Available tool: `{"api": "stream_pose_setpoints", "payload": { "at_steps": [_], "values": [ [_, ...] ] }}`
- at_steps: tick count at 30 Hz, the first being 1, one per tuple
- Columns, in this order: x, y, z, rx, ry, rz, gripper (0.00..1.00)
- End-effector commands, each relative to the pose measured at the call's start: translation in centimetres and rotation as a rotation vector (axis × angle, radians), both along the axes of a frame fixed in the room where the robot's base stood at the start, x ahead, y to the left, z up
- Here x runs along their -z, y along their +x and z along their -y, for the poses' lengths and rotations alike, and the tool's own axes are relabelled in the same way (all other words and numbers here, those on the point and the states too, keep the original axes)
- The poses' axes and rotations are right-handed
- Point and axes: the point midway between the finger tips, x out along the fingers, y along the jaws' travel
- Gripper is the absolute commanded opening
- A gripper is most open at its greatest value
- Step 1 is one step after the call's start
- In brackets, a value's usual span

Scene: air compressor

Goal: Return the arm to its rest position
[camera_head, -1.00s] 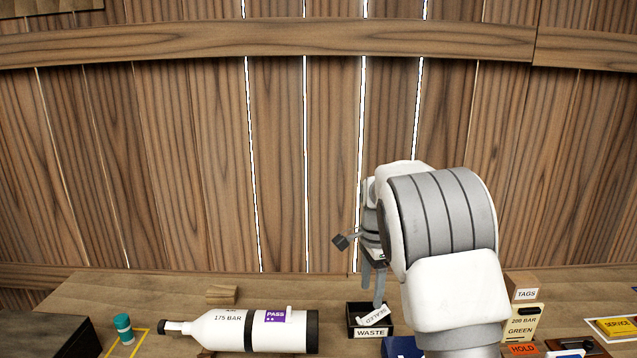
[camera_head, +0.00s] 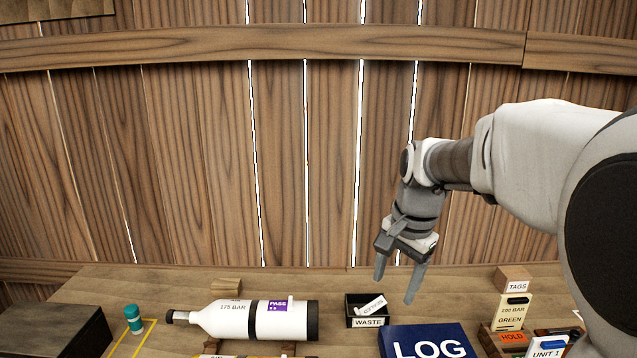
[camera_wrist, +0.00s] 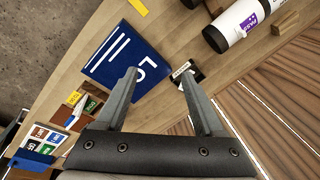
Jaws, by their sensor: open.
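My gripper (camera_head: 398,283) is open and empty, above the right part of the bench in the head view, with its fingers pointing down. Its two spread fingers also show in the wrist view (camera_wrist: 163,92), with the blue log book and the waste box beneath them. The rest of my arm reaches in from the right edge of the head view and hides part of the bench's right end.
A white cylinder (camera_head: 225,319) with a purple PASS label lies on the bench. The black waste box (camera_head: 368,322) holds a white tag. A blue LOG book (camera_head: 428,342), tag holders (camera_head: 512,312), a teal-capped bottle (camera_head: 133,320) and a dark box (camera_head: 50,335) stand around.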

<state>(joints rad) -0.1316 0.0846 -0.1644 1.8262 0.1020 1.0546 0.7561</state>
Motion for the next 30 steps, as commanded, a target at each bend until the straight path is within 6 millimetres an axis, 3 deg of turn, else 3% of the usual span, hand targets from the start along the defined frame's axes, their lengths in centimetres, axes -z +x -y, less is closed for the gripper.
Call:
{"api": "stream_pose_setpoints", "payload": {
  "at_steps": [3, 9, 18, 24, 30],
  "values": [
    [-2.0, -3.6, 0.2, -0.119, -0.019, 0.060, 0.70],
    [-3.7, -9.4, 0.3, -0.325, -0.083, 0.153, 0.70],
    [-3.4, -17.4, 0.5, -0.615, -0.231, 0.273, 0.70],
    [-2.4, -20.3, 0.6, -0.737, -0.316, 0.313, 0.70],
    [-2.0, -21.1, 0.7, -0.773, -0.341, 0.320, 0.70]
  ]
}}
